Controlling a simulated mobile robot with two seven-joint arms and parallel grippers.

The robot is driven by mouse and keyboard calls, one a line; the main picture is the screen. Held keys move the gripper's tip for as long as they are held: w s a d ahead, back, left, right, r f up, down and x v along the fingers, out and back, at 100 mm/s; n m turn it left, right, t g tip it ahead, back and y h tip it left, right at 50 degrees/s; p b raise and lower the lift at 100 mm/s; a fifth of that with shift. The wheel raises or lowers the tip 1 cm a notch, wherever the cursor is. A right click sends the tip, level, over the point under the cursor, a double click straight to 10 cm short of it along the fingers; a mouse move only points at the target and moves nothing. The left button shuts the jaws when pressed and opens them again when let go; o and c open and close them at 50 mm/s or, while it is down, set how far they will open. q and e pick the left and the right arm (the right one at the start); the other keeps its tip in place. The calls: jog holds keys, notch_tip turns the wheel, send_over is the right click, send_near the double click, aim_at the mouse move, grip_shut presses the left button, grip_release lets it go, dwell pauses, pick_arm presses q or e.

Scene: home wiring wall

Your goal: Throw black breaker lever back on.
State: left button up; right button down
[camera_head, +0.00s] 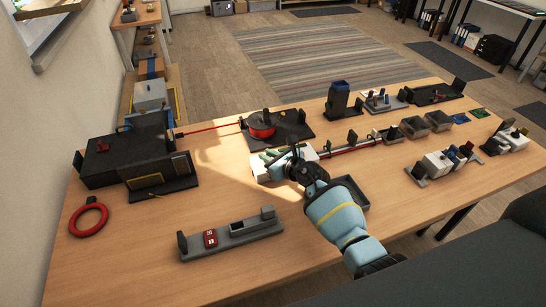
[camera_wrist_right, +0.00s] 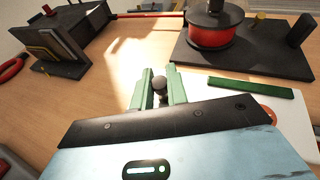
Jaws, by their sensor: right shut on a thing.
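My right gripper (camera_head: 291,160) reaches in from the lower right, over a white block (camera_head: 259,171) in the middle of the table. In the right wrist view its two green fingers (camera_wrist_right: 159,88) are shut on a small dark round knob, the black lever (camera_wrist_right: 160,84). The lever's lower part and base are hidden by the gripper. The white block (camera_wrist_right: 225,88) also shows in this view, with a green strip on top and an orange round part partly covered. In the head view the gripper hides most of the lever. My left gripper is not in view.
A red cable reel (camera_head: 262,127) on a dark plate stands behind the block. A large dark box (camera_head: 120,160) and a red ring (camera_head: 89,217) are at the left. A grey rail (camera_head: 235,238) with a red part lies in front. Several small fixtures stand at the right.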

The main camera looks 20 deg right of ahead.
jog(key=shift+w+d+r, duration=0.1)
jog(key=shift+w+r, duration=0.25)
jog(key=shift+r, duration=0.2)
jog(key=shift+w+f+g, duration=0.1)
jog(key=shift+f+g, duration=0.1)
jog(key=shift+g, duration=0.5)
jog(key=shift+w+f+m+g+h, duration=0.2)
jog(key=shift+m+g+h, duration=0.15)
jog(key=shift+g, duration=0.25)
jog(key=shift+w+f+m+g, duration=0.1)
jog(key=shift+w+m+g, duration=0.1)
jog(key=shift+g, duration=0.35)
jog(key=shift+w+f+m+g, duration=0.1)
jog(key=shift+w+g, duration=0.05)
jog(key=shift+g, duration=0.4)
jog(key=shift+w+f+g, duration=0.15)
jog(key=shift+w+g, duration=0.05)
jog(key=shift+g, duration=0.5)
pick_arm(q)
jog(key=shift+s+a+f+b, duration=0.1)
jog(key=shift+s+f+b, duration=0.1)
jog(key=shift+b, duration=0.1)
pick_arm(e)
jog(key=shift+h, duration=0.25)
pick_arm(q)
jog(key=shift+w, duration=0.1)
pick_arm(e)
jog(key=shift+w+m+g, duration=0.1)
jog(key=shift+m+g, duration=0.15)
jog(key=shift+g, duration=0.05)
